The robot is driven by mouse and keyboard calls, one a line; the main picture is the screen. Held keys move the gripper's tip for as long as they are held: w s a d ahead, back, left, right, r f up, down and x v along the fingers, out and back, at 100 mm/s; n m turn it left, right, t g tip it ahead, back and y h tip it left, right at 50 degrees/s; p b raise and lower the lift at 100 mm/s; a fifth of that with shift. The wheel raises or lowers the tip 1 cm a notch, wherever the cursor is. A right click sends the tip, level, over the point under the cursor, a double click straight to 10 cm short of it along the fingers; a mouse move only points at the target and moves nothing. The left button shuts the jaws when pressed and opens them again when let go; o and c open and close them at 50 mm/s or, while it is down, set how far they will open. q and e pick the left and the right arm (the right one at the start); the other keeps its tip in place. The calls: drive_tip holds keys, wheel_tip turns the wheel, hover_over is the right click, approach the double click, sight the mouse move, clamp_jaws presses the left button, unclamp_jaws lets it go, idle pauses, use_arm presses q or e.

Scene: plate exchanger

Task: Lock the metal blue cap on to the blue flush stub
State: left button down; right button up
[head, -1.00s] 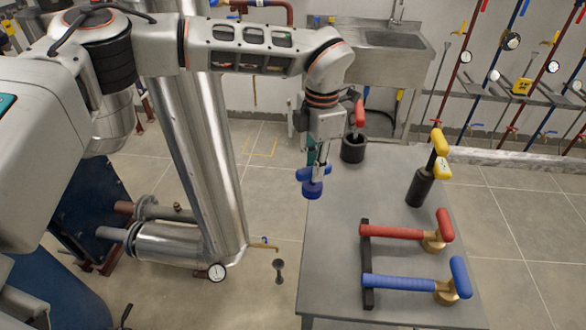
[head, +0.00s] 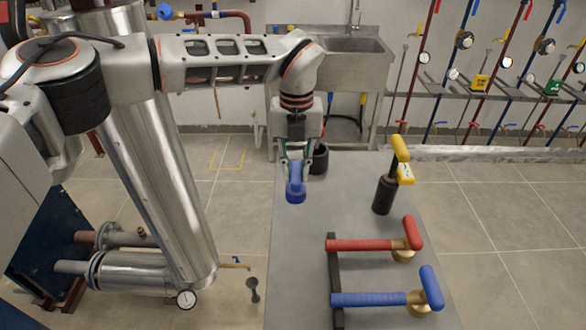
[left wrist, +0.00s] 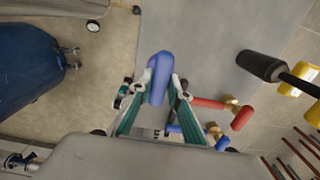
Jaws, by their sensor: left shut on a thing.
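The blue cap (head: 295,190) has a thick blue T-shaped handle and a rounded blue lower part. My left gripper (head: 295,163) is shut on its handle, with a green-lined finger on each side. It holds the cap in the air near the far left edge of the grey table. In the left wrist view the blue handle (left wrist: 160,78) sits between the two fingertips (left wrist: 159,88). I cannot clearly identify the blue flush stub. A small brass outlet with a blue lever (head: 236,262) is low beside the steel column. My right gripper is not in view.
A black cup (head: 320,158) stands behind my gripper. A sink (head: 345,55) is at the back.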

use_arm(q)
wheel_tip(320, 180, down, 9)
drive_tip(key=b, duration=0.5)
drive_tip(key=shift+f, duration=0.15)
drive_tip(key=c, duration=1.8)
unclamp_jaws()
